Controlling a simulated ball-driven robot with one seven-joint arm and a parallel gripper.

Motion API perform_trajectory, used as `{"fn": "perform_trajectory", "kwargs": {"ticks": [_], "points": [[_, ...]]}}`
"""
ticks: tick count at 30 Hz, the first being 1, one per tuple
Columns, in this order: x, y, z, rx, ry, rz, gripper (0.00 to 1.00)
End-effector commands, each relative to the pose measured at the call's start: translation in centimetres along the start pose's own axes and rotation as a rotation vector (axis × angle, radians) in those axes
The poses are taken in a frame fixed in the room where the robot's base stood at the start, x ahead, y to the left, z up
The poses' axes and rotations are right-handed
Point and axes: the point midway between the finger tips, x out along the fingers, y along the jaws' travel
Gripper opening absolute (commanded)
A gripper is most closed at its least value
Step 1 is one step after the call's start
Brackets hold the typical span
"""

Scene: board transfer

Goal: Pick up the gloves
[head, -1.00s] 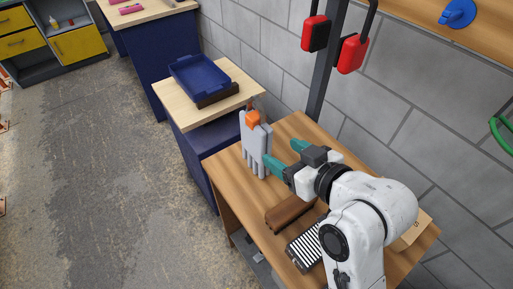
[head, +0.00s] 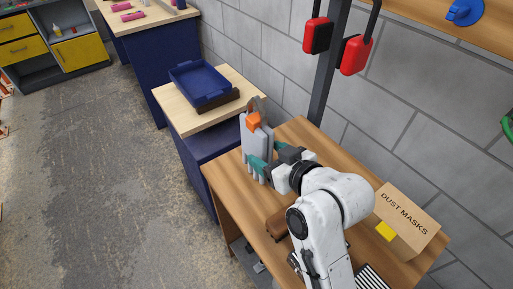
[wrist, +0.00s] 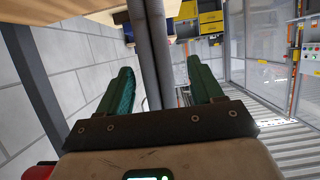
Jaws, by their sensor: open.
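The grey gloves (head: 257,140) stand upright, with an orange clip (head: 253,121) at their top, by the far left end of the wooden workbench. My gripper (head: 269,158) is at the lower part of the gloves, with its teal fingers open on either side of them. In the wrist view, two grey finger-like parts of the gloves (wrist: 151,50) run between the open fingers of my gripper (wrist: 160,72). I cannot tell whether a finger touches the gloves. My gripper hides part of the gloves in the head view.
A dust masks box (head: 407,222) stands on the workbench (head: 345,172) to the right. A brown object (head: 278,222) lies partly behind my arm. A blue tray (head: 201,82) rests on the neighbouring bench. Red-and-black items (head: 355,55) hang above, by a dark post.

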Motion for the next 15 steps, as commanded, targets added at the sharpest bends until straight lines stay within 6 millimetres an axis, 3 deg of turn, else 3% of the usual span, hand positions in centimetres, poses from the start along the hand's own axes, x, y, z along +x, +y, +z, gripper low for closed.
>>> {"fn": "perform_trajectory", "kwargs": {"ticks": [7, 15], "points": [[3.4, 0.2, -0.5, 0.000, -0.002, -0.002, 0.66], [4.2, 0.3, -0.4, 0.000, 0.000, 0.000, 0.66]]}}
